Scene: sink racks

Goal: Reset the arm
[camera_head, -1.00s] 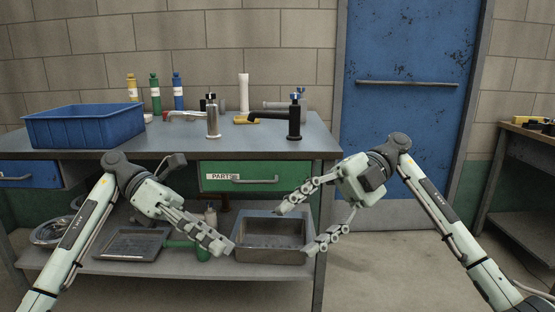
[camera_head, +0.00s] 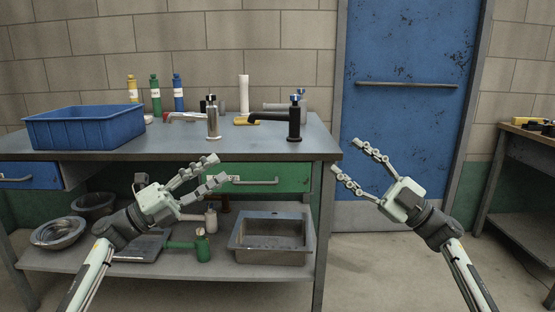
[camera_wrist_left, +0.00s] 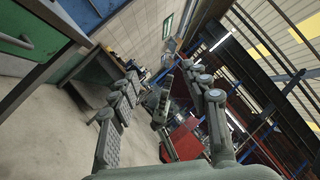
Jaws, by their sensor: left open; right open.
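My left gripper (camera_head: 219,168) is open and empty, in front of the workbench's green drawer, with its fingers pointing up and right. In the left wrist view the two fingers of my left gripper (camera_wrist_left: 164,74) stand apart with nothing between them. My right gripper (camera_head: 347,155) is open and empty, right of the bench corner and in front of the blue door. Its fingers point up and left.
The workbench (camera_head: 240,150) carries a blue bin (camera_head: 85,130), a chrome faucet (camera_head: 213,122), a black faucet (camera_head: 293,122) and several bottles. A metal sink (camera_head: 272,240) and bowls (camera_head: 60,232) sit on its lower shelf. The floor before the blue door (camera_head: 400,100) is clear.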

